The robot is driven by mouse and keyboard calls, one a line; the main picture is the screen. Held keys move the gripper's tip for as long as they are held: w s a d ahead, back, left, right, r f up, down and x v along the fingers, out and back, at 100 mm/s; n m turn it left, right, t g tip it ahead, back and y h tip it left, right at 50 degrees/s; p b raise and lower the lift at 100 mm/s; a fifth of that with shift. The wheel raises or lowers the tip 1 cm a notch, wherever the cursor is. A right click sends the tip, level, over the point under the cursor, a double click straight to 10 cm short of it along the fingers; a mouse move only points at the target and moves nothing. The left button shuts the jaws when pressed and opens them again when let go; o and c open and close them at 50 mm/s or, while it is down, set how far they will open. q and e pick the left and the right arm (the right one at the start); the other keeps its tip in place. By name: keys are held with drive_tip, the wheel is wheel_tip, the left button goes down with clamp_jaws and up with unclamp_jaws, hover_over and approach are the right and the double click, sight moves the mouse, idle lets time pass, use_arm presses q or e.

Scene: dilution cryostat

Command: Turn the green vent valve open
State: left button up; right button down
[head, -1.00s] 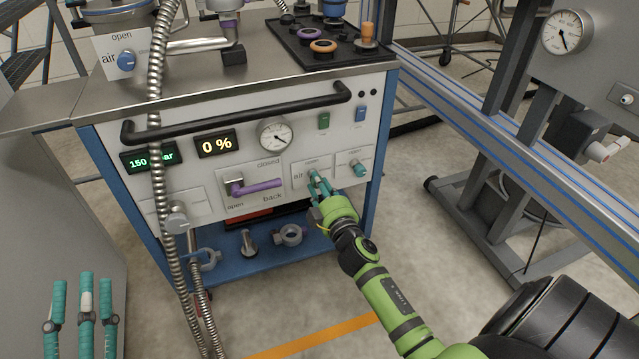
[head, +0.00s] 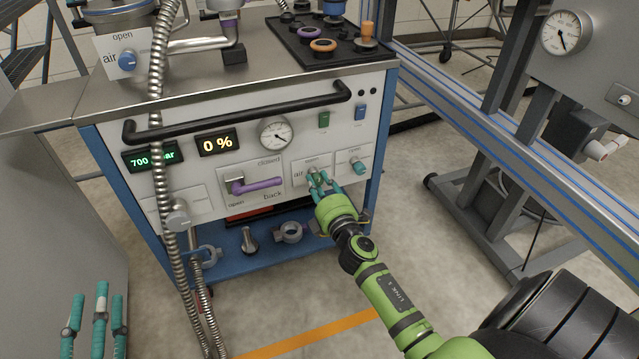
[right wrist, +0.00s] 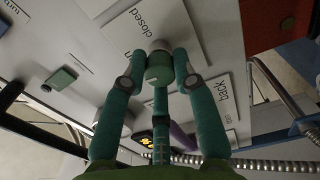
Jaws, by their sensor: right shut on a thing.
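The green vent valve (head: 316,178) is a small knob on the right part of the cart's white front panel, with "open" printed above it and "air" to its left. My right gripper (head: 324,180) is around this knob, its teal fingers partly hiding it. In the right wrist view the green knob (right wrist: 160,70) sits between the fingertips, which are closed on its sides. My left gripper (head: 95,305) shows at the lower left, its fingers apart and empty, away from the panel.
A second green knob (head: 360,167) is close to the right, and a purple lever (head: 258,186) is to the left. A black handle bar (head: 240,115) crosses above. Flexible metal hoses (head: 160,130) hang at the left. A grey frame (head: 500,150) stands at the right.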

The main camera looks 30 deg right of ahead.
drive_tip(key=shift+n, duration=0.7)
drive_tip(key=c, duration=1)
unclamp_jaws()
drive_tip(key=v, duration=1.2)
drive_tip(key=shift+r, duration=0.1)
